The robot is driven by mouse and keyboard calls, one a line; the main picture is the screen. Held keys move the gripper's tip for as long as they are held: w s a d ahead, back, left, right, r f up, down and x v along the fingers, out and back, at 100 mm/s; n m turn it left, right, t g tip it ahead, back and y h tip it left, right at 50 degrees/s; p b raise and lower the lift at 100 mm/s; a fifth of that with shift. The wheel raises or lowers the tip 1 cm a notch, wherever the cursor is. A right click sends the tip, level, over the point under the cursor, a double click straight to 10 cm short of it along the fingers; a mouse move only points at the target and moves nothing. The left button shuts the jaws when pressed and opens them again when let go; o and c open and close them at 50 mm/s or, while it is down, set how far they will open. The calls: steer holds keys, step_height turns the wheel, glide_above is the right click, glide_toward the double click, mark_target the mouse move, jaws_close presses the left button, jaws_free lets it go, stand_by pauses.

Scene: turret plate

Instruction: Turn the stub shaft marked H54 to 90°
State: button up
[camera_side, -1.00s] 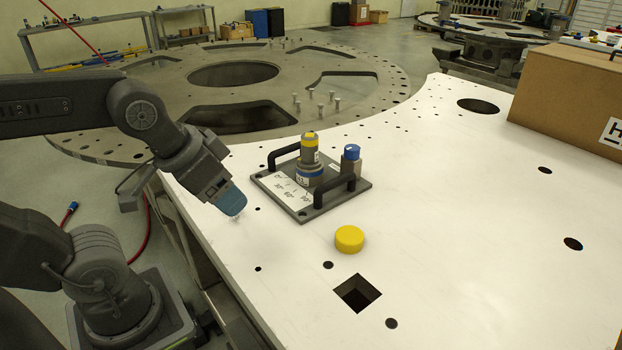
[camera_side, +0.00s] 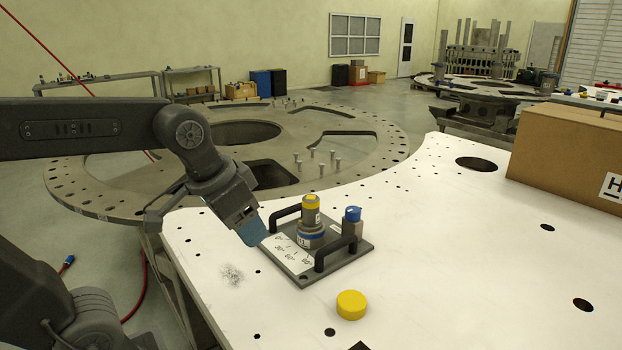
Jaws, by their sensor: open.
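The stub shaft (camera_side: 311,212) stands upright on a dark base plate (camera_side: 335,262), with a yellow band near its top and a blue ring lower down. I cannot read H54 on it. A white angle scale (camera_side: 286,253) with printed degree marks lies on the plate in front of it. Black handles (camera_side: 336,252) flank the shaft. A blue-capped fitting (camera_side: 352,221) stands on the plate to its right. My gripper (camera_side: 256,238), with blue fingers, is left of the shaft by the plate's left edge, apart from the shaft. The gap between its fingers is hard to see.
A loose yellow cap (camera_side: 351,305) lies on the white table (camera_side: 440,270) in front of the plate. A cardboard box (camera_side: 570,155) stands at the right. The table has several holes. A grey speckled patch (camera_side: 232,274) lies left of the plate.

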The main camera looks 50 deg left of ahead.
steer(key=w+a+r+g, duration=0.1)
steer(key=w+a+r, duration=0.15)
steer(key=w, duration=0.35)
steer(key=w+a+r+g, duration=0.1)
steer(key=w+a+g, duration=0.15)
steer(key=w, duration=0.45)
steer(key=g, duration=0.1)
glide_above(311, 197)
step_height(311, 197, down, 2)
steer(key=shift+s+d, duration=0.15)
steer(key=shift+f, duration=4.55)
steer(key=c, duration=0.7)
